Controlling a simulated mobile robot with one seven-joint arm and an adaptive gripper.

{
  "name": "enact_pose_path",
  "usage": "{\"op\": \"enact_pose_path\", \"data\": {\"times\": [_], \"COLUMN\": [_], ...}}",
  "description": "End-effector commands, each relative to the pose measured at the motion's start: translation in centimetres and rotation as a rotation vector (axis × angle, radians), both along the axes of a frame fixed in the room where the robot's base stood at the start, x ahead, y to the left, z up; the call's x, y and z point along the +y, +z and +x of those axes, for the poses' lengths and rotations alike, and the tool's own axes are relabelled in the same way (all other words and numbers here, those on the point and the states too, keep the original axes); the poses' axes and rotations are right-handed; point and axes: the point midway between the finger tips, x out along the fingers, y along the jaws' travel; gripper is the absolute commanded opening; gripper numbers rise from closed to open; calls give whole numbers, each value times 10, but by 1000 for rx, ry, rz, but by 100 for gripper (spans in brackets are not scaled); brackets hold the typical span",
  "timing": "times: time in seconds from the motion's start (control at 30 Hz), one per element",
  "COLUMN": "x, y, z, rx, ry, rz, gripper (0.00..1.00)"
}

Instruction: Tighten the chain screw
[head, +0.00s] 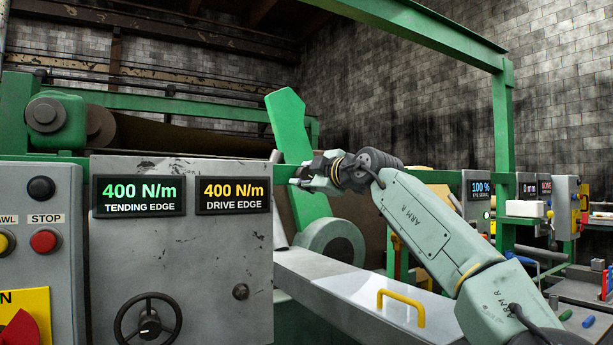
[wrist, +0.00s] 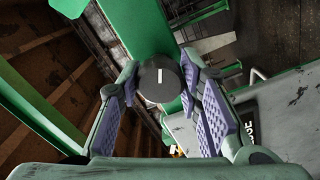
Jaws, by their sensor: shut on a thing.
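A dark round knob (wrist: 159,88) with a white line on its face, which looks like the chain screw, shows in the wrist view in front of a green bar. The white line stands close to upright. My gripper (wrist: 160,78) has its two purple-padded fingers on either side of the knob, the tips at its rim. In the head view my gripper (head: 298,180) is at the slanted green bar (head: 290,128), just right of the grey panel. The knob cannot be made out in the head view.
The grey panel (head: 225,270) has two displays, tending edge (head: 140,196) and drive edge (head: 233,194), both reading 400 N/m. A black handwheel (head: 148,318) sits below. A yellow handle (head: 401,307) is on a pale cover under my arm. A green roller end (head: 335,240) is below my gripper.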

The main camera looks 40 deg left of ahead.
Motion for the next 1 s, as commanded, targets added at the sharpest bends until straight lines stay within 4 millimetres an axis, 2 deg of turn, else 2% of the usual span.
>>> {"op": "enact_pose_path", "data": {"times": [0.5, 0.53, 0.83, 1.0], "x": [1, 1, 0, 0], "y": [-2, -2, -1, -1], "z": [-1, -1, 0, 0], "rx": [20, 20, 18, 17], "ry": [3, 3, 1, 0], "rz": [2, 2, 4, 6], "gripper": [4, 34, 53, 53]}}
